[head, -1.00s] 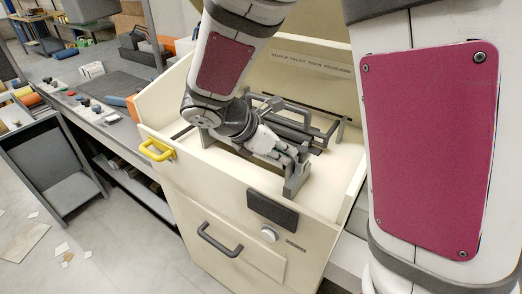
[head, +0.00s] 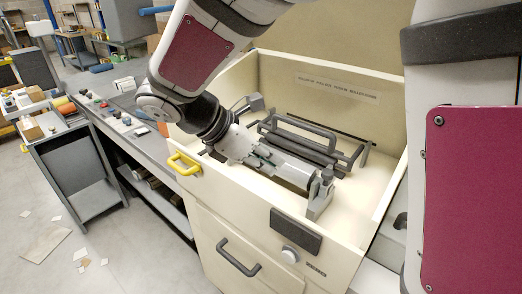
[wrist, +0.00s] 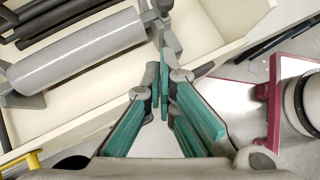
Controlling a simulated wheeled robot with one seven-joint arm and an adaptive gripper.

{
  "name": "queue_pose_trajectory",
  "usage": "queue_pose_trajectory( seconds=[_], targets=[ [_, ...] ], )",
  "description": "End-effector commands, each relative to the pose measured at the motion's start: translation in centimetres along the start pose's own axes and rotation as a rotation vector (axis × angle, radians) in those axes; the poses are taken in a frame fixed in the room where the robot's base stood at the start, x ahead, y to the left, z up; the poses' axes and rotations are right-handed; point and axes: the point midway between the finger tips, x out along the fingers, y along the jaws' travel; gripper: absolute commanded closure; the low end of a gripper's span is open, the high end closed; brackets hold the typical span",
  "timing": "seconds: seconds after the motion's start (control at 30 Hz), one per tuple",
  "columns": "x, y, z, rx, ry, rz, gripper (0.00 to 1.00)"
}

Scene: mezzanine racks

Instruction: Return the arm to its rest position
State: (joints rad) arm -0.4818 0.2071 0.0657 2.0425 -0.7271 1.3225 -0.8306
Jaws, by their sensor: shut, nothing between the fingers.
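My arm reaches down from the top of the head view over a cream open-topped cabinet (head: 200,143). The height of the fingertips above the cabinet is hard to tell.
The cabinet has raised walls, a yellow handle (head: 184,163), a dark handle (head: 238,257) and a knob (head: 289,255) on its front. Dark bars and a frame (head: 310,143) stand behind the roller. A bench with controls (head: 112,108) adjoins on the left. Floor at lower left is mostly open.

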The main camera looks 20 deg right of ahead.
Motion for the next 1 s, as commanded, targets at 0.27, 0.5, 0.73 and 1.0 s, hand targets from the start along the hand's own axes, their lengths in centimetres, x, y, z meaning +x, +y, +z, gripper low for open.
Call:
queue_pose_trajectory(
  seconds=[0.27,0.5,0.73,1.0],
  targets=[
    [-0.5,-0.1,0.0,0.0,0.0,-0.001,1.0],
    [-0.4,-0.2,0.3,0.015,0.007,-0.003,1.0],
    [-0.2,-4.6,3.4,0.365,0.183,-0.042,1.0],
    [-0.5,-11.1,5.7,0.963,0.467,-0.122,1.0]
  ],
)
